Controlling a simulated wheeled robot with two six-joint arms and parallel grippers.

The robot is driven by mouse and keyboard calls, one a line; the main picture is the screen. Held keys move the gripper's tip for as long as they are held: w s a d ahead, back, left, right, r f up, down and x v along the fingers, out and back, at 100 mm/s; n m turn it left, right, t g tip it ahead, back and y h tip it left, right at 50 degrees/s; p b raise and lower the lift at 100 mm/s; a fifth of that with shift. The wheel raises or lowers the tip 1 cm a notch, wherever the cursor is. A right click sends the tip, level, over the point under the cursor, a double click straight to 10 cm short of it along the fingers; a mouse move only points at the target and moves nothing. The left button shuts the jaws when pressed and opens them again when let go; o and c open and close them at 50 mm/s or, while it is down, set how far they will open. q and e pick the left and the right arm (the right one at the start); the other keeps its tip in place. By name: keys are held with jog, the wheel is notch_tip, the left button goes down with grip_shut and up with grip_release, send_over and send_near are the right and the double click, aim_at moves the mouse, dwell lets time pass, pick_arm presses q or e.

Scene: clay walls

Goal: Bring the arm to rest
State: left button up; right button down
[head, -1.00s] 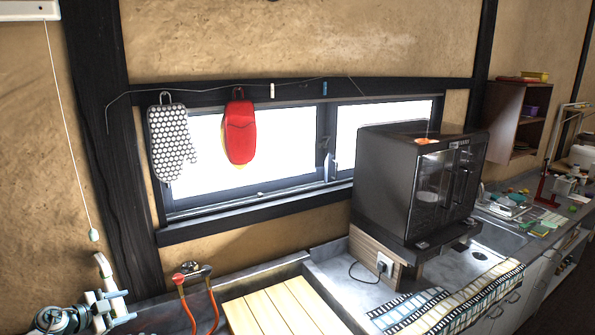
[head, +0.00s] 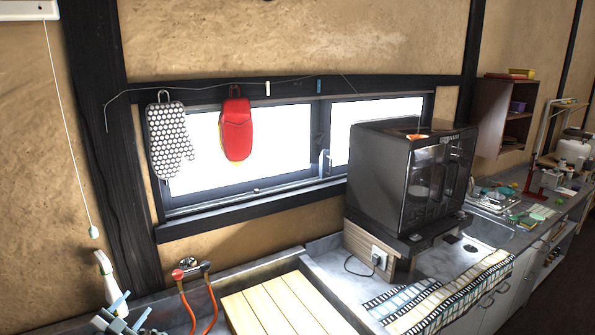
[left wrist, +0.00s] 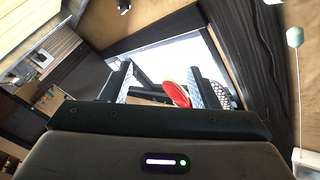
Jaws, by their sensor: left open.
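My left gripper (head: 128,314) shows at the bottom left edge of the head view, with pale blue-grey fingers. It is open and nothing shows between the fingers. Its two fingers also show in the left wrist view (left wrist: 161,86), apart, in front of the window and the hanging mitts. Most of the left arm is out of the head view. My right gripper is in neither view.
A dotted mitt (head: 168,140) and a red mitt (head: 236,135) hang by the window. A white nozzle-like object (head: 103,264) stands close behind my left gripper. Red tubing (head: 183,300), a slatted wooden board (head: 280,305) and a black oven (head: 405,180) are further right.

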pick_arm(q)
jog(key=s+d+f+n+g+y, duration=0.1)
jog(key=s+d+f+n+g, duration=0.35)
jog(key=s, duration=0.95)
jog(key=s+d+f+n+g+y, duration=0.25)
jog(key=s+d+g, duration=0.35)
jog(key=s, duration=0.8)
jog(key=s+d+f+n+g+y, duration=0.15)
jog(key=s+d+f+g, duration=0.35)
jog(key=s, duration=0.9)
notch_tip(320, 180, down, 34)
jog(key=a+r+n+b, duration=0.1)
jog(key=a+b, duration=0.1)
jog(key=b, duration=0.5)
jog(key=s+f+b, duration=0.1)
jog(key=s+f, duration=0.5)
jog(key=f, duration=0.3)
jog(key=s+f+g+b, duration=0.1)
jog(key=s+f+b, duration=0.1)
jog(key=s+f, duration=0.4)
jog(key=s+f+b, duration=0.2)
jog(key=s+f, duration=0.4)
jog(key=f, duration=0.6)
jog(key=shift+a+h, duration=0.3)
jog(key=shift+a, duration=0.15)
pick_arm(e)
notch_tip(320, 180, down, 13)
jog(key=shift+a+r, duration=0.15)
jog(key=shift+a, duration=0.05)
